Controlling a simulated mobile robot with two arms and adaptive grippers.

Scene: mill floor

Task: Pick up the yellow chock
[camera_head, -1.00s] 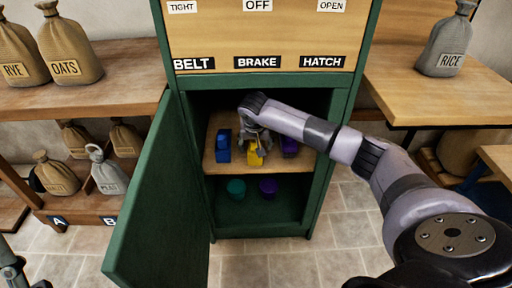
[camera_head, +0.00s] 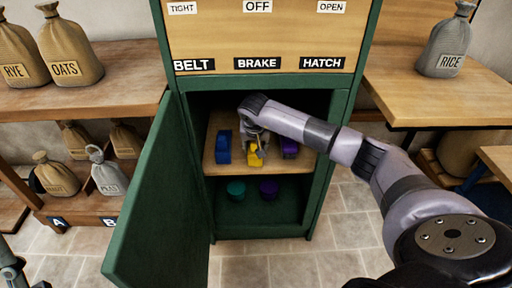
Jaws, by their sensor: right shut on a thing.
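The yellow chock (camera_head: 254,153) is on or just above the wooden shelf inside the green cabinet, between a blue chock (camera_head: 223,148) and a purple chock (camera_head: 290,147). My right gripper (camera_head: 257,148) reaches in through the open front and is shut on the yellow chock, covering part of it. I cannot tell whether the chock touches the shelf. Of my left arm only a small part shows at the lower left edge; its gripper cannot be made out.
The green cabinet door (camera_head: 146,200) stands open at the left. Sacks stand on the left shelves, and a rice sack (camera_head: 446,45) on the right table (camera_head: 440,100).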

